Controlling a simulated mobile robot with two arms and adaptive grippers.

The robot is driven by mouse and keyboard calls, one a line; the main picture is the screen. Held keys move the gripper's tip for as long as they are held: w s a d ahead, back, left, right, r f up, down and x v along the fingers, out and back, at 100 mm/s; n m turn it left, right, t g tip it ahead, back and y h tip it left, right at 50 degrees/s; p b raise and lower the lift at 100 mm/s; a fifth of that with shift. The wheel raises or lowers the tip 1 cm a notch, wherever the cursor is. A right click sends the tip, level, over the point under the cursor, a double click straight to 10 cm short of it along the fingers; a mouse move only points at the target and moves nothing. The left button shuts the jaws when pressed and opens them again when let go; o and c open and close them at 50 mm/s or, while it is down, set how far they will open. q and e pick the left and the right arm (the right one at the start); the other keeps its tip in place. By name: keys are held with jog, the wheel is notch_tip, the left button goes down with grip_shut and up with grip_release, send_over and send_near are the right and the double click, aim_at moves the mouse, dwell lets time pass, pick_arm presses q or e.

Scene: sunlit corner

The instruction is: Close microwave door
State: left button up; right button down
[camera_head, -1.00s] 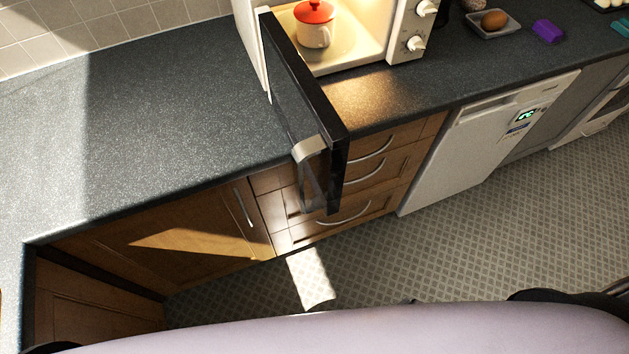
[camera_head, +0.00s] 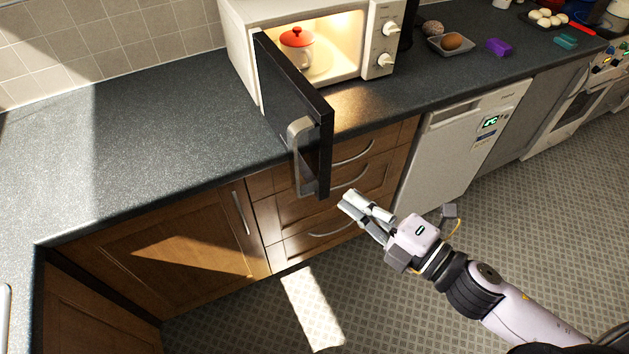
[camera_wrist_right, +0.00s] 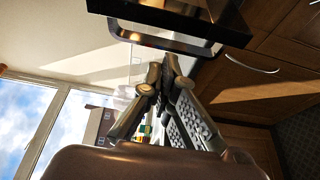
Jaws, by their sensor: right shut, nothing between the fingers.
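The white microwave (camera_head: 378,38) stands on the counter with its dark door (camera_head: 285,95) wide open, swung out past the counter's front edge. The door's grey handle (camera_head: 300,150) is on its left-facing side. Inside sits a white pot with a red lid (camera_head: 297,42). My right gripper (camera_head: 348,200) is shut and empty, to the right of and a little below the door's free end, in front of the drawers. In the right wrist view the closed fingers (camera_wrist_right: 165,85) show below the dark door (camera_wrist_right: 185,12). My left gripper is not in view.
Wooden drawers (camera_head: 335,205) with curved handles lie under the door. A white dishwasher (camera_head: 452,145) is to the right. The counter left of the microwave is clear.

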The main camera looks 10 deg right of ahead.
aim_at(315, 171)
jog(key=p+x, duration=0.1)
jog(key=x, duration=0.2)
jog(key=p+x, duration=0.1)
jog(key=x, duration=0.1)
jog(key=p+x, duration=0.2)
jog(key=x, duration=0.1)
jog(key=shift+w+a+r, duration=0.25)
jog(key=shift+w+r, duration=0.05)
jog(key=shift+w+a+f, duration=0.15)
jog(key=shift+w+a, duration=0.3)
jog(key=shift+w, duration=0.1)
jog(key=shift+d, duration=0.1)
